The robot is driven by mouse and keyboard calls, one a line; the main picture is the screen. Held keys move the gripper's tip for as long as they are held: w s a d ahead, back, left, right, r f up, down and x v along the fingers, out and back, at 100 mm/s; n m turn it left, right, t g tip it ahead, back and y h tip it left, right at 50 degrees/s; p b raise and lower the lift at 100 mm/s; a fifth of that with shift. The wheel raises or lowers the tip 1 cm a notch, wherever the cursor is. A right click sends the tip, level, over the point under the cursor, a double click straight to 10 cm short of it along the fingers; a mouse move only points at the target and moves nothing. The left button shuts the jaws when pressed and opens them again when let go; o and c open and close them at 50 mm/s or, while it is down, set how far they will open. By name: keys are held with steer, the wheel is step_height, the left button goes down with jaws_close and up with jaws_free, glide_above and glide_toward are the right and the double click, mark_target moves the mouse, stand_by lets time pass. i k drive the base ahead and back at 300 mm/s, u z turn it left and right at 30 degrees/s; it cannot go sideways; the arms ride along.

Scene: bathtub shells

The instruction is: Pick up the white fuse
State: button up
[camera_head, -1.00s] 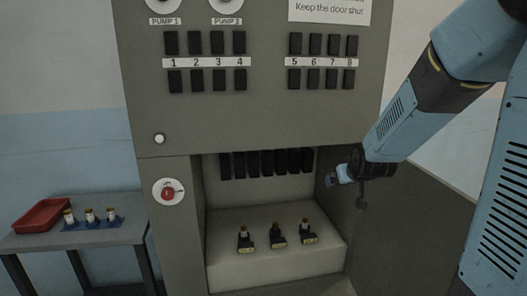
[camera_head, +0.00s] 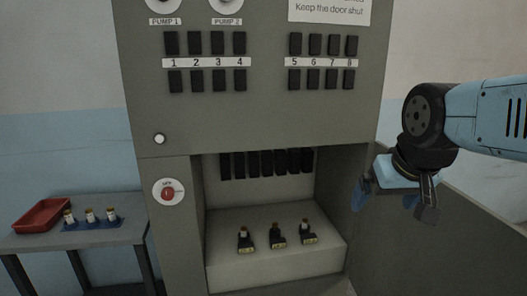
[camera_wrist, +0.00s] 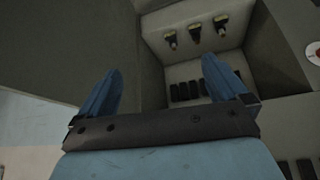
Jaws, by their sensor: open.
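Three more small pale-topped fuses sit in black holders on the ledge inside the cabinet, such as the middle one (camera_head: 276,232). They also show at the top of the wrist view, with the middle one there (camera_wrist: 195,32). My gripper (camera_head: 393,203) is open and empty, right of the cabinet opening by the open door. In the wrist view its blue fingers (camera_wrist: 163,70) are spread apart, well short of the ledge.
A red tray (camera_head: 42,214) lies on the grey side table (camera_head: 110,236). The cabinet (camera_head: 265,125) has a row of black blocks (camera_head: 265,163) above the ledge. A red knob (camera_head: 168,192) is left of the opening. The open door (camera_head: 400,245) stands at the right.

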mark_target(305, 222)
steer(key=u, duration=0.05)
steer(key=k, duration=0.5)
steer(key=u, duration=0.1)
steer(key=i, duration=0.1)
steer(key=u, duration=1.8)
steer(key=i, duration=1.45)
steer(key=z, duration=1.7)
